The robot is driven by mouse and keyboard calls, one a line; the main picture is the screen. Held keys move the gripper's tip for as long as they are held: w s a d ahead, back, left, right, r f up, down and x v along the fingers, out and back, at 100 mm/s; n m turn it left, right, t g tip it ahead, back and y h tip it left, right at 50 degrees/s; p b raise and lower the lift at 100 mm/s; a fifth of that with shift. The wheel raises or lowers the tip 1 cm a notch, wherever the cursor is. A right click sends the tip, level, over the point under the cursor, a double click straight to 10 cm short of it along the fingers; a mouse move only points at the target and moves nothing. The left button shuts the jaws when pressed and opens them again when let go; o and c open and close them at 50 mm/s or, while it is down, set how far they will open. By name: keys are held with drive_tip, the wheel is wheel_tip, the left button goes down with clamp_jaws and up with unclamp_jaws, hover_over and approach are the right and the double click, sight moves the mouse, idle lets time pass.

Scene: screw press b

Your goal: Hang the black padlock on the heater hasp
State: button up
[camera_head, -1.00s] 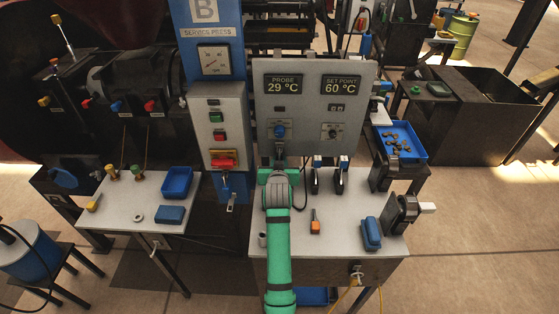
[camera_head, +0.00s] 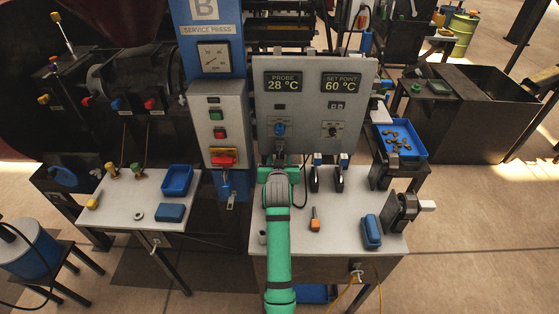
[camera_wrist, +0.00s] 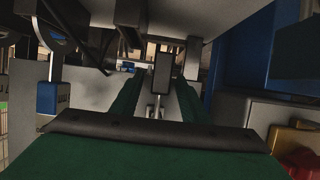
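My gripper (camera_wrist: 160,88) has its two green fingers on either side of a dark block, which appears to be the black padlock (camera_wrist: 162,66). A pale metal part shows below the block in the wrist view, probably its shackle. In the head view my gripper (camera_head: 278,170) is just below the heater panel (camera_head: 300,90), and my arm hides most of the padlock there. A blue knob (camera_head: 280,130) is on the panel's lower left, with a grey fitting beneath it, probably the hasp. Whether padlock and hasp touch cannot be told.
Two dark upright devices with blue tops (camera_head: 315,178) stand right of my gripper. A red switch (camera_head: 224,158) is to the left on the press column.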

drive_tip(key=v, duration=1)
drive_tip(key=shift+s+r, duration=0.2)
drive_tip(key=shift+s, duration=0.15)
drive_tip(key=shift+a, duration=0.1)
